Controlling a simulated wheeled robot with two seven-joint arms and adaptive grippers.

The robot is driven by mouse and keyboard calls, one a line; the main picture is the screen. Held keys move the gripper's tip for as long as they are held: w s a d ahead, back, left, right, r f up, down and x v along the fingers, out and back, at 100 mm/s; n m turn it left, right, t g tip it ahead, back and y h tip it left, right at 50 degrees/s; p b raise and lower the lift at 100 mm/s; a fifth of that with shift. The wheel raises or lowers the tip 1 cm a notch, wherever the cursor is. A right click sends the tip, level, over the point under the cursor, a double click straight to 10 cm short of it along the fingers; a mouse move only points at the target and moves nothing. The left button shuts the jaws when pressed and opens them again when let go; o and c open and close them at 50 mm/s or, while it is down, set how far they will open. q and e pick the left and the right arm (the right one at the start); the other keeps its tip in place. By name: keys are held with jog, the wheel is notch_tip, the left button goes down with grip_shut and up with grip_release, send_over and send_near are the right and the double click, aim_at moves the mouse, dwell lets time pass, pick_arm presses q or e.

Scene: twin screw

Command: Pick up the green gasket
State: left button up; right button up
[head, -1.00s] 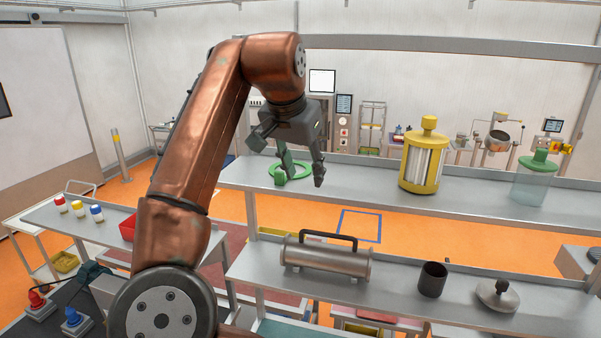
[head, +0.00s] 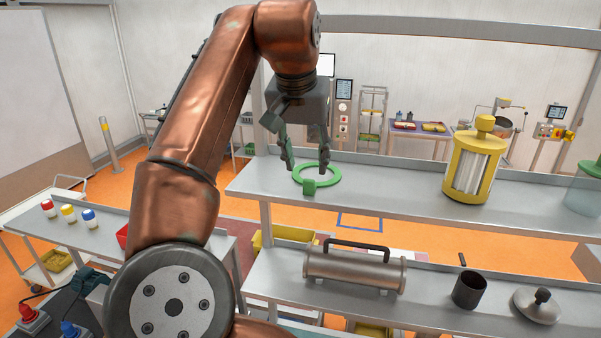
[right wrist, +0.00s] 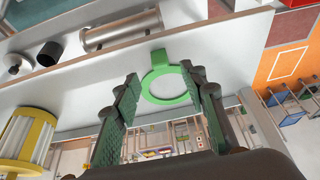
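The green gasket (head: 329,181) is a flat ring with a small block-like tab, lying on the upper shelf (head: 400,190) near its left end. My left gripper does not show clearly in the head view.
A yellow-capped filter canister (head: 472,170) stands on the same shelf to the right, with clear shelf between. A metal cylinder with a black handle (head: 354,268), a dark cup (head: 469,290) and a knobbed lid (head: 537,306) sit on the lower shelf.

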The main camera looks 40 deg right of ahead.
aim_at(308, 180)
jog(key=shift+w+d+f, duration=0.2)
jog(key=shift+w+f, duration=0.3)
jog(key=shift+f, duration=0.2)
jog(key=shift+s+d+f+p, duration=0.25)
jog(key=shift+s+f+p, duration=0.15)
jog(key=shift+s+f, duration=0.15)
jog(key=shift+w+p+x, duration=0.2)
jog(key=shift+p+x, duration=0.35)
jog(key=shift+x, duration=0.45)
jog(key=shift+w+d+f, duration=0.25)
jog(key=shift+w+f, duration=0.4)
jog(key=shift+f, duration=0.3)
jog(key=shift+s+d+f, duration=0.15)
jog(key=shift+s+f, duration=0.05)
jog(key=shift+f, duration=0.05)
jog(key=shift+s, duration=0.1)
jog(key=shift+w, duration=0.2)
jog(key=c, duration=0.6)
jog(key=shift+s, duration=0.15)
jog(key=shift+c, duration=2.1)
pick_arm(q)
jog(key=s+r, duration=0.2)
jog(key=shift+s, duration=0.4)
pick_arm(e)
grip_shut()
